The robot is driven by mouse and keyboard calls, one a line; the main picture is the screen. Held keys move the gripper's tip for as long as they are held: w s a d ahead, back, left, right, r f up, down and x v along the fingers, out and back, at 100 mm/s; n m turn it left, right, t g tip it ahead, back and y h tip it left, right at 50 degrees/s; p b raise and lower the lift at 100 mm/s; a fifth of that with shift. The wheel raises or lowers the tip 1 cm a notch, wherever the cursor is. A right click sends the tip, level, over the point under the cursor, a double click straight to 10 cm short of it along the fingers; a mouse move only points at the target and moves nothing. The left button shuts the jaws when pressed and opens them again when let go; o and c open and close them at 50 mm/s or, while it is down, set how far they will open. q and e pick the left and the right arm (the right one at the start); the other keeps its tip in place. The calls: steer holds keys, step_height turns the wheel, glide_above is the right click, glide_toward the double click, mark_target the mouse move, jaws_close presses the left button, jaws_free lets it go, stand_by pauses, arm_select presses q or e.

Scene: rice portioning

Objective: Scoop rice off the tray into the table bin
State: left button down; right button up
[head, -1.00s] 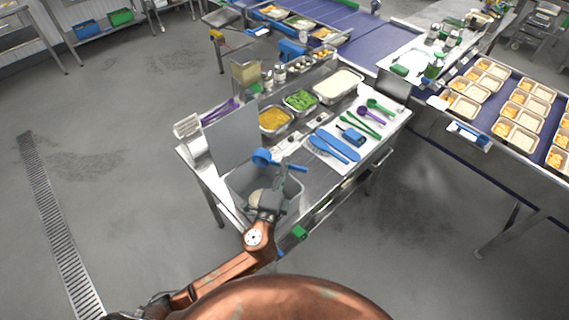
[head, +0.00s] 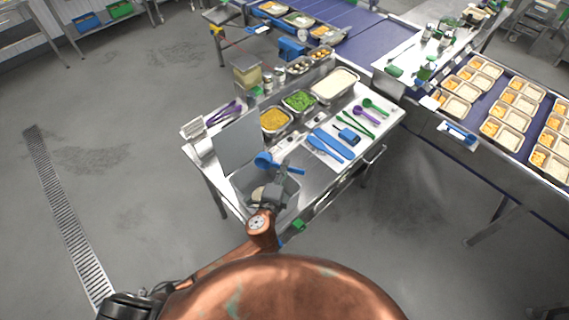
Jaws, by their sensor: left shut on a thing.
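My left gripper (head: 274,184) is shut on a blue scoop (head: 265,160) and holds it over the grey table bin (head: 291,198) at the near left of the steel table. The scoop's round bowl is at the left and its handle reaches right; whether rice is in the bowl is too small to tell. A pale patch that looks like rice (head: 258,193) shows in the bin, partly hidden by my gripper and arm. The tray of white rice (head: 334,86) stands at the table's back right. My right gripper is not in view.
A grey upright panel (head: 239,142) stands behind the bin. Pans of yellow food (head: 274,120) and green food (head: 299,101) sit between bin and rice tray. A conveyor with several portion trays (head: 508,133) runs at right.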

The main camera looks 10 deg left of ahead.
arm_select(q)
steer(key=shift+r+g+p, duration=0.45)
steer(key=shift+g+p, duration=0.55)
steer(key=shift+p, duration=2.75)
steer(key=shift+w, duration=0.1)
steer(key=shift+r+g+y, duration=0.1)
steer(key=shift+g+y, duration=0.2)
steer(key=shift+g, duration=0.6)
steer(key=g, duration=0.3)
steer(key=r+g, duration=0.1)
steer(key=g, duration=0.1)
steer(key=shift+g+y, duration=0.4)
steer(key=g, duration=0.3)
steer(key=shift+r, duration=0.15)
steer(key=shift+y, duration=0.3)
